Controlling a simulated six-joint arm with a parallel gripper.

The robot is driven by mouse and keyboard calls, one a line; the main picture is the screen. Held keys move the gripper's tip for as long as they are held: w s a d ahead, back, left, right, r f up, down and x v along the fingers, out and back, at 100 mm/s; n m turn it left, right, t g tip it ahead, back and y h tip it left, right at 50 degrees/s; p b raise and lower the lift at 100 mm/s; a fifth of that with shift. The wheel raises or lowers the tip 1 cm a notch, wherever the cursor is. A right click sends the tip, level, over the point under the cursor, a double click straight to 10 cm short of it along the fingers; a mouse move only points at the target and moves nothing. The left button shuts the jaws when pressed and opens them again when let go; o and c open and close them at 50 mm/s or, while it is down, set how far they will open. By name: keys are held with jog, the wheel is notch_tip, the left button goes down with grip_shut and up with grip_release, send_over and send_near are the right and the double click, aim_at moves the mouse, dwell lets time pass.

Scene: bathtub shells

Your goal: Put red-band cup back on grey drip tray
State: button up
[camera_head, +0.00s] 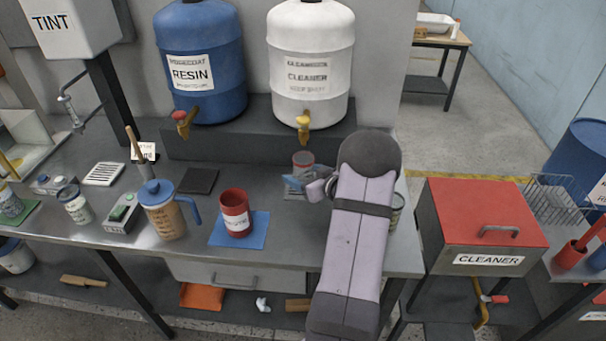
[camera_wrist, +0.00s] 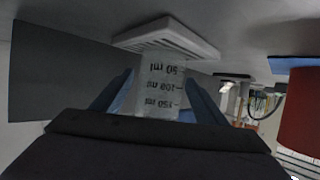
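The red-band cup (camera_head: 302,159) is a small clear cup with a reddish band near its top. In the wrist view the cup (camera_wrist: 160,88) appears upside down with its ml marks, between my gripper's two blue fingers. My gripper (camera_head: 297,182) looks shut on the cup, its fingers close against both sides. The grey drip tray (camera_wrist: 190,46), pale and slatted, lies just beyond the cup's base. In the head view the tray (camera_head: 292,192) is mostly hidden by my gripper. I cannot tell whether the cup touches the tray.
A red cup (camera_head: 235,215) stands on a blue mat (camera_head: 257,235) to the left. A white cleaner drum (camera_head: 311,60) with a yellow tap (camera_head: 303,124) stands behind. A dark flat pad (camera_head: 199,180) lies further left. A blue-lidded jug (camera_head: 166,215) stands near the front.

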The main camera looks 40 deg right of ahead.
aim_at(310, 176)
jog(key=shift+r, duration=0.1)
jog(key=shift+r, duration=0.2)
jog(key=shift+s, duration=0.35)
jog(key=b+v, duration=0.1)
jog(key=v, duration=0.5)
jog(key=shift+s+a+r, duration=0.1)
jog(key=shift+s+r, duration=0.05)
jog(key=shift+s, duration=0.2)
jog(key=shift+r, duration=0.1)
